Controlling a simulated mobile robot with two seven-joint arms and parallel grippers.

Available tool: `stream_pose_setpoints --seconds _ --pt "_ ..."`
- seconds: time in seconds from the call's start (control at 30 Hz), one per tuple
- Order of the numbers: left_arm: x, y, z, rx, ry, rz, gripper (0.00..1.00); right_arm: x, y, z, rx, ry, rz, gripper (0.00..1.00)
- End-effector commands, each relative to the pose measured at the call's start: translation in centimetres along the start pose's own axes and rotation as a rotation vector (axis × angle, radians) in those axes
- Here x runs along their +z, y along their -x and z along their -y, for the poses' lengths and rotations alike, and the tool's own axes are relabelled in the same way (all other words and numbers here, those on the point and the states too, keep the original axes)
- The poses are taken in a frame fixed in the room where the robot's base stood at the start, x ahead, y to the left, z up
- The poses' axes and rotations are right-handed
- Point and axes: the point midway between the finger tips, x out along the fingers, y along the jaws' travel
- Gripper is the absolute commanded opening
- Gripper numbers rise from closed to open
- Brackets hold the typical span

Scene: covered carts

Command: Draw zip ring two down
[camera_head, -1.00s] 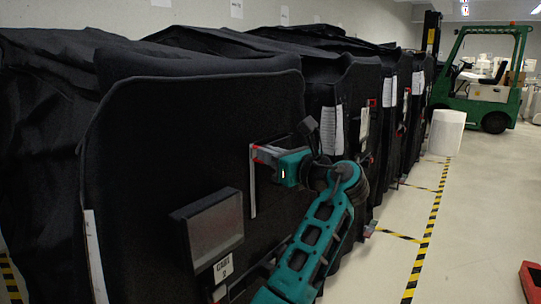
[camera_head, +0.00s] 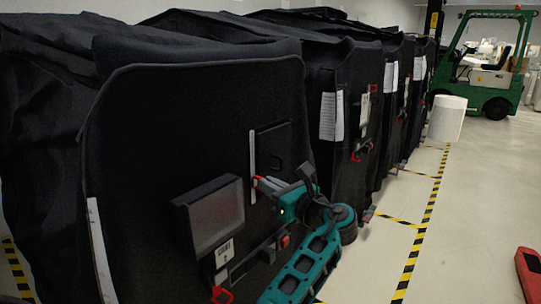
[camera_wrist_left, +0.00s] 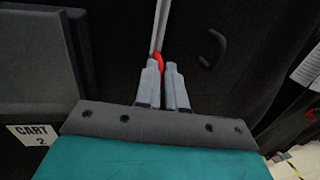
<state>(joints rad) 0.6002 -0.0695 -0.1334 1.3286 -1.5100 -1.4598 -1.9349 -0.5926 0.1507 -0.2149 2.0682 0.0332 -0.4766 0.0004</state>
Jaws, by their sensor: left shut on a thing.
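The black cover of cart two (camera_head: 150,110) has a short pale upright zip strip (camera_head: 252,150) on its front. My left gripper (camera_head: 262,183) is at the lower part of this strip, its fingers toward the cover. In the left wrist view the gripper (camera_wrist_left: 164,85) is shut on the red zip ring (camera_wrist_left: 158,62), of which a small part shows between the fingertips. The zip (camera_wrist_left: 160,25) runs up from there. The fingers hide the rest of the ring. The label "CART 2" (camera_wrist_left: 30,133) is at the left of that view. My right gripper is not in view.
A grey-faced box (camera_head: 212,215) sticks out of the cover left of the gripper. Below are a latch bar and a red hook (camera_head: 222,295). More covered carts (camera_head: 345,100) stand behind to the right. The floor right of the striped tape (camera_head: 428,220) is mostly clear.

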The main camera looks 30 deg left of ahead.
Motion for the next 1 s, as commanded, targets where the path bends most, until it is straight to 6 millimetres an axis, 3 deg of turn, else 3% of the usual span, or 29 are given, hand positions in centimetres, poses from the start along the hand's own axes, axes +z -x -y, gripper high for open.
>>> stream_pose_setpoints --seconds 0.1,0.2,0.53,0.57,0.8,1.0 --pt "-2.6 0.1 0.0 -0.001 -0.004 -0.002 0.00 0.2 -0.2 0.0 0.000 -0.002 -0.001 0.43" --pt "-3.5 0.1 0.0 -0.001 -0.001 -0.001 0.00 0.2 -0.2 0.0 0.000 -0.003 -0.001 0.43" --pt "-3.6 0.1 0.0 -0.001 0.000 -0.002 0.00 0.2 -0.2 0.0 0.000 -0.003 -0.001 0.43" --pt "-3.6 0.1 0.0 -0.001 0.000 -0.002 0.11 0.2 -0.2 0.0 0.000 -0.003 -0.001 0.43" --pt "-3.6 0.0 0.0 0.000 0.001 -0.001 0.34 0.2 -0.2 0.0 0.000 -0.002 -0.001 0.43" --pt "-3.6 0.0 0.0 0.000 0.001 -0.001 0.35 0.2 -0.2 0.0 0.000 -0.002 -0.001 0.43"
